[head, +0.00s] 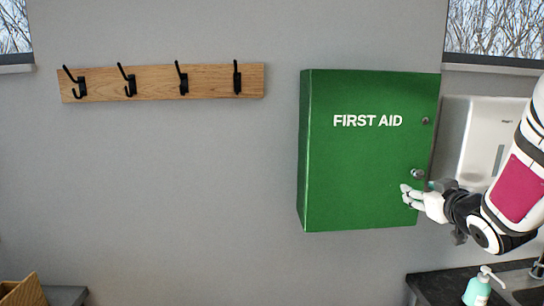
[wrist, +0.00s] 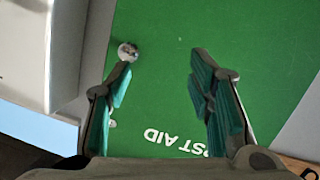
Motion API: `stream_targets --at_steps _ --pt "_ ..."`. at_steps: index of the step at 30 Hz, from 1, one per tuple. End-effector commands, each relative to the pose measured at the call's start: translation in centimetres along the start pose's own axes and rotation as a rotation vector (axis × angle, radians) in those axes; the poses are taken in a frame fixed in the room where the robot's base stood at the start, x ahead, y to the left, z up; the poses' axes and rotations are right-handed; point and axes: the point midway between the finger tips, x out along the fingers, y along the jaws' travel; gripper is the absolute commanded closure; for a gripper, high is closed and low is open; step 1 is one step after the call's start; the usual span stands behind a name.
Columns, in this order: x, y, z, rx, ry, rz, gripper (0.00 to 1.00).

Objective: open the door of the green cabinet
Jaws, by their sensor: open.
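The green cabinet (head: 360,160), marked FIRST AID, hangs on the wall right of centre in the head view. Its door looks shut. A round metal knob (head: 417,173) sits near the door's right edge, with a small lock (head: 425,120) above it. My gripper (head: 407,195) is open in front of the door, just below the knob. In the wrist view the door (wrist: 260,40) appears upside down. The knob (wrist: 127,51) shows just beyond the left fingertip, not between the fingers (wrist: 162,65). Whether the finger touches it, I cannot tell. The lock is partly hidden behind that finger.
A white dispenser (head: 468,130) is on the wall close to the cabinet's right side, behind my arm. A dark counter (head: 440,288) with a soap bottle (head: 478,290) is below. A wooden hook rail (head: 160,82) hangs at left; the wall between is bare.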

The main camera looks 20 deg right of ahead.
Motion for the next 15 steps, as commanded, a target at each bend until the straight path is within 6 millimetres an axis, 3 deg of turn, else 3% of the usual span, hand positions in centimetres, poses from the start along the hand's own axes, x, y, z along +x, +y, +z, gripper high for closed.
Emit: stream_targets --at_steps 1,6,11,15 --pt "-0.8 1.9 0.6 0.007 0.030 -0.006 0.52" --pt "-2.7 4.8 1.8 0.031 0.154 -0.056 0.52" --pt "-3.9 5.9 2.3 0.051 0.219 -0.087 0.52" --pt "-3.5 6.0 2.2 0.055 0.236 -0.096 0.52"
